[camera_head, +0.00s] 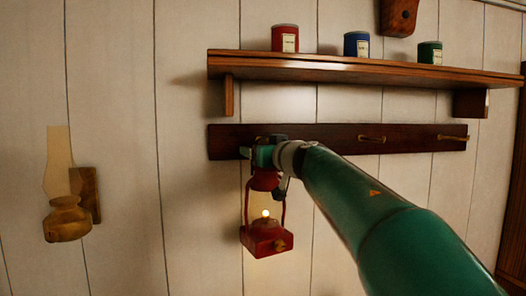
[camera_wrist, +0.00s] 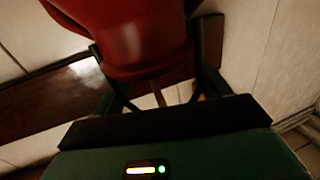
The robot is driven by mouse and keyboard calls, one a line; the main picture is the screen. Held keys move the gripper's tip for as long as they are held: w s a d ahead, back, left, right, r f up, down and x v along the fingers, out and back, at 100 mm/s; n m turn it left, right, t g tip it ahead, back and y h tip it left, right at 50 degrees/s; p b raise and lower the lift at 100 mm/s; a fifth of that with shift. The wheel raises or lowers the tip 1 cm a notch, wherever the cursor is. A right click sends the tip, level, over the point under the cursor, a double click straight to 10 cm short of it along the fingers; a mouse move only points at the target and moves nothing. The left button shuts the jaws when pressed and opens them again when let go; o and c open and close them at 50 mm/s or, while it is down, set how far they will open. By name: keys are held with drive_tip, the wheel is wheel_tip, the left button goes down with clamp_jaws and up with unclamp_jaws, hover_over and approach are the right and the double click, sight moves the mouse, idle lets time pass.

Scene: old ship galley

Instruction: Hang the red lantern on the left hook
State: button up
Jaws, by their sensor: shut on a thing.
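The red lantern (camera_head: 266,238) hangs upright below my gripper (camera_head: 264,152) in the head view, with a lit glow in its glass. My gripper is shut on the upper part of the lantern, in front of the left part of the dark hook board (camera_head: 335,139). In the wrist view, the lantern's red body (camera_wrist: 130,40) fills the top between my fingers (camera_wrist: 155,70). A thin brass-coloured piece (camera_wrist: 157,93) shows below it; I cannot tell whether it is a hook. The left hook is hidden in the head view, so contact with the lantern cannot be told.
Brass hooks show at the board's middle (camera_head: 372,139) and right (camera_head: 452,137). A wooden shelf (camera_head: 350,70) above carries a red tin (camera_head: 285,39), a blue tin (camera_head: 356,44) and a green tin (camera_head: 430,52).

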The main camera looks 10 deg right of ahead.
drive_tip(key=o, duration=2.1)
drive_tip(key=shift+s+r, duration=0.1)
drive_tip(key=shift+r, duration=0.05)
drive_tip(key=shift+c, duration=0.2)
drive_tip(key=shift+o, duration=0.3)
drive_tip(key=shift+f, duration=0.2)
